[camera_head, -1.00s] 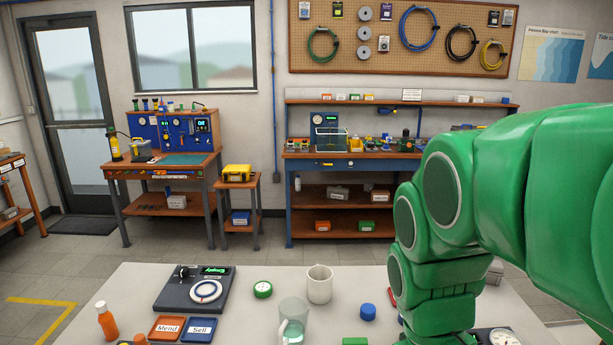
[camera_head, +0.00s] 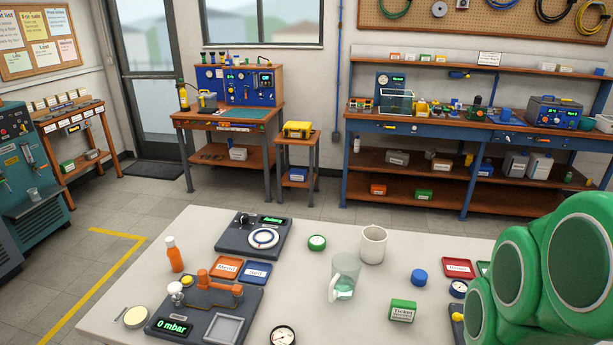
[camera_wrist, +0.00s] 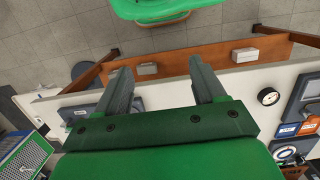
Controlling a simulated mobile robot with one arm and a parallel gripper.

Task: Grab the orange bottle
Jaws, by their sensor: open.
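The orange bottle (camera_head: 174,254) stands upright at the left part of the white table (camera_head: 110,312) in the head view, with a pale cap. It is behind the device with the "0 mbar" display. I cannot make it out in the wrist view. My gripper (camera_wrist: 158,68) shows in the wrist view with its two grey fingers apart and nothing between them. It is outside the head view, where only my green arm shows at the right. The gripper is well away from the bottle.
The "0 mbar" device (camera_head: 205,312) stands in front of the bottle. Red (camera_head: 228,268) and blue (camera_head: 256,271) trays lie to its right.

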